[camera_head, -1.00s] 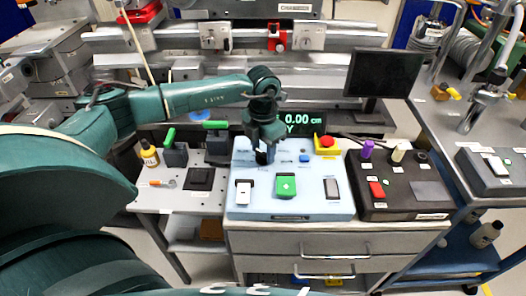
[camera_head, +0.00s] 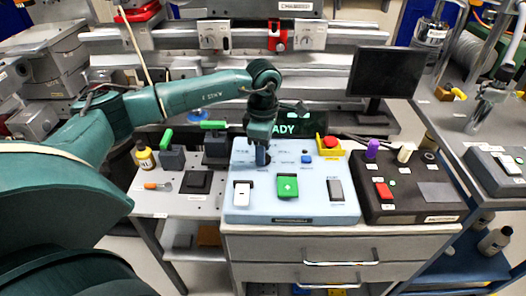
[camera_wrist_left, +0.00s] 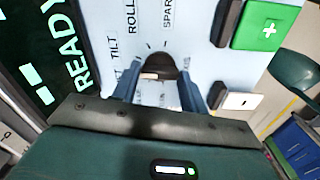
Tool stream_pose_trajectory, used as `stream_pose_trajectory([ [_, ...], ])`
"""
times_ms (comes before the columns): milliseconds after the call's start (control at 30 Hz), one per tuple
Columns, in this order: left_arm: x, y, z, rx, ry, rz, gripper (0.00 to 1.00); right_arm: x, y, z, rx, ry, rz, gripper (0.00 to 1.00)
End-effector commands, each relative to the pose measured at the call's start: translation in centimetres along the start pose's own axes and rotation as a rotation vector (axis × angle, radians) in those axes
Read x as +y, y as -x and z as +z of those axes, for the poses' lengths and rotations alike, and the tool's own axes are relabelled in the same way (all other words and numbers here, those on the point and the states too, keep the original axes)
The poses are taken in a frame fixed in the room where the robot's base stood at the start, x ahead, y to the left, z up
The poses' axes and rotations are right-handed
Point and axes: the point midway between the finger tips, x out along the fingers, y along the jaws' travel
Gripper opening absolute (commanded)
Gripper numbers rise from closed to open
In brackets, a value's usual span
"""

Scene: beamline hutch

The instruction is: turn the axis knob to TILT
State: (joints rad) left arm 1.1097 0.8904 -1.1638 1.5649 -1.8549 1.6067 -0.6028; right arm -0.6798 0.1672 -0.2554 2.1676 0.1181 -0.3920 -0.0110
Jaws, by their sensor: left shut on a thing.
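The axis knob (camera_wrist_left: 161,66) is a dark round knob on the pale blue console (camera_head: 290,209), with a light mark on its side in the left wrist view. The printed labels TILT, ROLL and SPARE stand around it; which label it points to I cannot tell. My left gripper (camera_head: 262,156) points down at the console's back left, and its two blue fingers (camera_wrist_left: 160,88) are shut on the knob from both sides. In the head view the gripper hides most of the knob. My right gripper is not in view.
A green plus button (camera_head: 288,186), a white switch (camera_head: 241,193) and a grey switch (camera_head: 335,189) sit on the console's front. A red button (camera_head: 330,142) stands at its back right. The display (camera_wrist_left: 45,60) reads READY. A dark control box (camera_head: 408,200) stands to the right.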

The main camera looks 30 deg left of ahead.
Motion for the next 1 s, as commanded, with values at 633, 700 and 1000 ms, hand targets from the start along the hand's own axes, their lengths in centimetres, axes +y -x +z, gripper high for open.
stream_pose_trajectory([
  [633,0.09,0.14,0.06,-0.004,-0.320,0.004,0.20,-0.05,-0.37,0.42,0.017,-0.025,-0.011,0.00],
  [700,0.08,0.15,0.06,-0.004,-0.327,0.004,0.20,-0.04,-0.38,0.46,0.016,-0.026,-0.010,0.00],
  [1000,0.08,0.17,0.07,-0.004,-0.331,0.004,0.20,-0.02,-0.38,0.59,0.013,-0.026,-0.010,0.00],
])
